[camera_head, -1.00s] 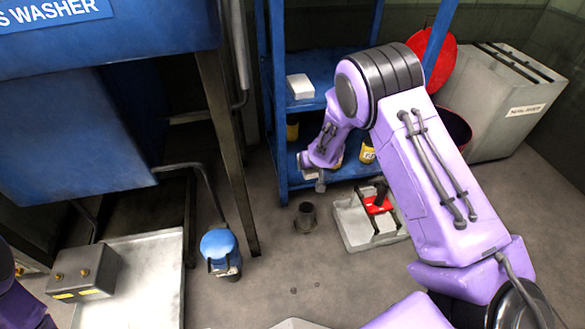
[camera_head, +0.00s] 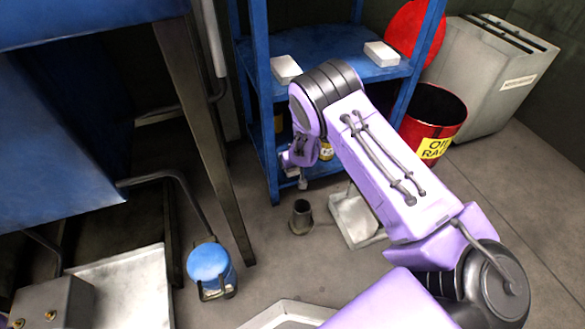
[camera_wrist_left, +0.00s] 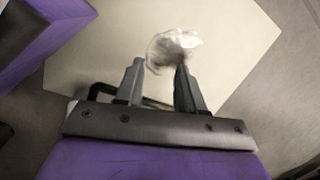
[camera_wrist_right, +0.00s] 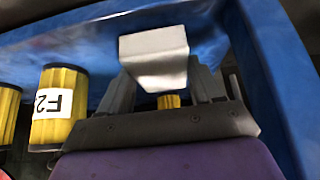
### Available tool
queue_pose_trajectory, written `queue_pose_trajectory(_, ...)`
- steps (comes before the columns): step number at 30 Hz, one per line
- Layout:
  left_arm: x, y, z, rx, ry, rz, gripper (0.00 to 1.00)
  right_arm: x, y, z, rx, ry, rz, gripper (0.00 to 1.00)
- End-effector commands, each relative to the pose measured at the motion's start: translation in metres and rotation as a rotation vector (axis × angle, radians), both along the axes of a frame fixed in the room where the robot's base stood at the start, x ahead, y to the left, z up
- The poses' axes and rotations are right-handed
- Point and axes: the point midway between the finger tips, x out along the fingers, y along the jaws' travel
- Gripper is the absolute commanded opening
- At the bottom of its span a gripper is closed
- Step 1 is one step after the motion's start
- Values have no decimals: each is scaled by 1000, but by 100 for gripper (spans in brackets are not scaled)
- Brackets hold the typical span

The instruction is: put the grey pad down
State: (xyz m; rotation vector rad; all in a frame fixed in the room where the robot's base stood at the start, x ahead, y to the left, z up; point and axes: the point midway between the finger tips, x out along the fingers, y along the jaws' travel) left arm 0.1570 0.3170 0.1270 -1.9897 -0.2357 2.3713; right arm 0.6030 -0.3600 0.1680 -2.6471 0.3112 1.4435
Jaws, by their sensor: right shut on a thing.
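The grey pad (camera_wrist_right: 155,55) shows in the right wrist view as a pale, bent slab in front of the fingers of my right gripper (camera_wrist_right: 165,85). That gripper is shut on it, over a blue shelf surface. In the head view my right gripper (camera_head: 303,182) is small, at the front of the blue rack's lower shelf; the pad is not clear there. My left gripper (camera_wrist_left: 158,68) has its fingers apart, with a crumpled whitish thing (camera_wrist_left: 172,45) at the tips above a pale surface. I cannot tell whether they touch it.
Yellow canisters (camera_wrist_right: 60,108) stand left of the pad; a blue post (camera_wrist_right: 270,80) is close on the right. Two pale blocks (camera_head: 285,68) (camera_head: 381,54) lie on the upper shelf (camera_head: 330,45). A dark cup (camera_head: 301,217), tray (camera_head: 352,220) and blue-lidded can (camera_head: 209,262) are on the floor.

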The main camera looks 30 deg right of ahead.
Motion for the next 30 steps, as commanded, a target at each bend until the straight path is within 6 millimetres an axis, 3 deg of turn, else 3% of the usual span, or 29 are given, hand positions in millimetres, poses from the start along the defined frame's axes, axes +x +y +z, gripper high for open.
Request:
queue_pose_trajectory(2, 6, 5, -8, 14, -33, -5, 38, 0, 0, -9, 0, 1, 1, 36)
queue_pose_trajectory(13, 9, 7, -10, 23, -53, -6, 38, -1, -1, -11, 0, 1, -4, 36)
queue_pose_trajectory(14, 9, 7, -9, 23, -52, -6, 38, -1, -1, -10, 0, 0, -4, 74)
queue_pose_trajectory(15, 9, 7, -9, 23, -52, -6, 38, -1, -1, -10, 0, 0, -4, 87)
queue_pose_trajectory(16, 9, 7, -9, 23, -52, -6, 38, -1, -1, -10, 0, 0, -4, 90)
queue_pose_trajectory(24, 9, 6, -8, 22, -49, -5, 38, -1, -1, -9, 0, 0, -4, 90)
queue_pose_trajectory(30, -8, -7, 17, -22, 42, 8, 38, -12, 2, 17, 0, 1, -4, 90)
